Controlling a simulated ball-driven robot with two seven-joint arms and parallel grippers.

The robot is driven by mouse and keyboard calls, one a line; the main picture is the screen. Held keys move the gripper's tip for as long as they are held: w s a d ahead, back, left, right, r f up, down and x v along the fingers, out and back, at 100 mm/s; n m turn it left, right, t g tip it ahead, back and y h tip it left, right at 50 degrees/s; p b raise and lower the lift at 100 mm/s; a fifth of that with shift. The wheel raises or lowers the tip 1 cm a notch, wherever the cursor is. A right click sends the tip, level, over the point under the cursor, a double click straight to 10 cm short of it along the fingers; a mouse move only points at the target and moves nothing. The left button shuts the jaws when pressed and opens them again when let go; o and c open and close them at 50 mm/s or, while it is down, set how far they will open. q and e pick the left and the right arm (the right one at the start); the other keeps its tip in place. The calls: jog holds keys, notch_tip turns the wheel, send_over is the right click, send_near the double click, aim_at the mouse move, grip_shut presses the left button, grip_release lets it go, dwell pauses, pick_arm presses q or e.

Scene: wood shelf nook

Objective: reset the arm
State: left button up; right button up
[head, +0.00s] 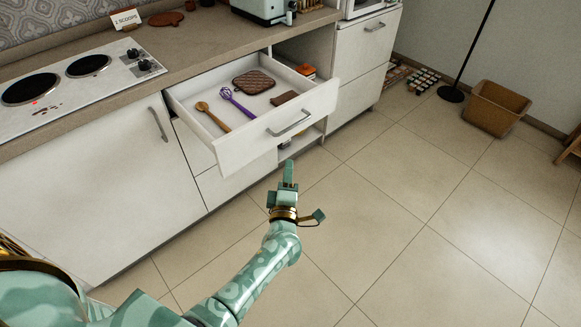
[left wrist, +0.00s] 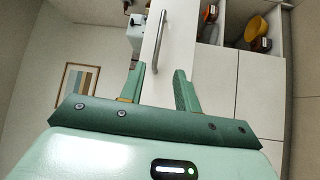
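My left gripper (head: 289,172) is in front of and below the open drawer (head: 240,159), clear of its front. In the left wrist view its two fingers (left wrist: 159,75) stand apart, so it is open and empty. The drawer's metal handle (head: 290,125) lies beyond the fingertips and shows between them in the left wrist view (left wrist: 158,42), with no visible contact. My left arm reaches up from the bottom of the head view. My right gripper is in neither view.
The drawer holds a wooden spoon (head: 212,116), a purple whisk (head: 236,103), a brown quilted pad (head: 254,82) and a small brown item (head: 284,98). A cooktop (head: 67,84) is on the counter. A tan bin (head: 496,108) stands at right. The tiled floor (head: 400,210) is clear.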

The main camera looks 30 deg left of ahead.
pick_arm(q)
jog(key=s+d+f+m+g+h, duration=0.1)
jog(key=s+d+m+g+h, duration=0.3)
jog(key=m, duration=0.5)
jog(key=s+d+f+m+g+h, duration=0.1)
jog(key=s+d+f+m+h, duration=0.1)
jog(key=s+m+h, duration=0.6)
jog(key=s+a+r+m+g+y, duration=0.2)
jog(key=s+a+m+g+y, duration=0.3)
jog(key=s, duration=0.4)
jog(key=s+a+r+m+g+y, duration=0.2)
jog(key=s+a+r+m+y, duration=0.15)
jog(key=s+a+m, duration=0.35)
jog(key=s+d+f+g+h, duration=0.1)
jog(key=s+d+f, duration=0.15)
jog(key=f, duration=0.55)
jog(key=s+d+f+n+g+h+p, duration=0.1)
jog(key=s+f, duration=0.2)
jog(key=f, duration=0.6)
jog(key=s+d+f+g, duration=0.1)
jog(key=s+f, duration=0.2)
jog(key=f, duration=0.5)
jog(key=s+f+n+g+h, duration=0.1)
jog(key=s+f, duration=0.5)
jog(key=s, duration=0.4)
jog(key=s+f+n+g+h+p, duration=0.1)
jog(key=s+f+n+g, duration=0.1)
jog(key=s+f, duration=0.4)
jog(key=s, duration=0.4)
jog(key=shift+d, duration=0.15)
